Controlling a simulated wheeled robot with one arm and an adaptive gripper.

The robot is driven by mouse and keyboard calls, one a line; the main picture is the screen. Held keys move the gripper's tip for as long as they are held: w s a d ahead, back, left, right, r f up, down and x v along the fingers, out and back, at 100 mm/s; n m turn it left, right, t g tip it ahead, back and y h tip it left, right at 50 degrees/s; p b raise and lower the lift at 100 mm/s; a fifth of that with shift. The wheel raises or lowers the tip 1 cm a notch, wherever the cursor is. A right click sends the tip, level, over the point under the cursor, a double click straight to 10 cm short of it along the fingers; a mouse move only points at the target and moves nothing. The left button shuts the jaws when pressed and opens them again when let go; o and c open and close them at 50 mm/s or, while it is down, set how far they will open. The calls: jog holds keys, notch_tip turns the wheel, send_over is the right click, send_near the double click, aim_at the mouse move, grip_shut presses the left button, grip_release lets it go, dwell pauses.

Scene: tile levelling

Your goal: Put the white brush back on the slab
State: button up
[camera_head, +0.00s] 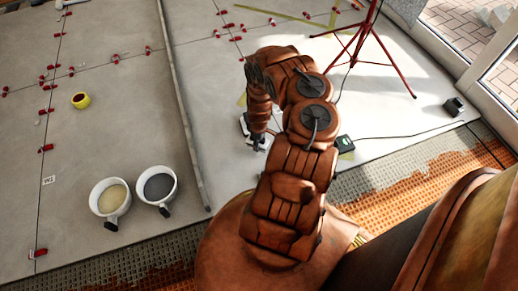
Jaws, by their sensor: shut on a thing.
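My gripper (258,143) points down at the end of my arm, low over the pale slab (225,165) right of the long bar. It is shut on a white thing, which I take to be the white brush (244,124). Small white parts show on the left and right of the gripper. My wrist and arm hide most of it. I cannot tell whether it touches the slab.
Red levelling clips (46,148) line the joints. A red tripod (366,45), a dark green-lit box (344,144) and a cable lie right.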

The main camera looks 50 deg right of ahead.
jog(key=shift+f+b, duration=1.35)
jog(key=shift+f, duration=0.5)
jog(key=shift+f, duration=0.1)
jog(key=o, duration=1.3)
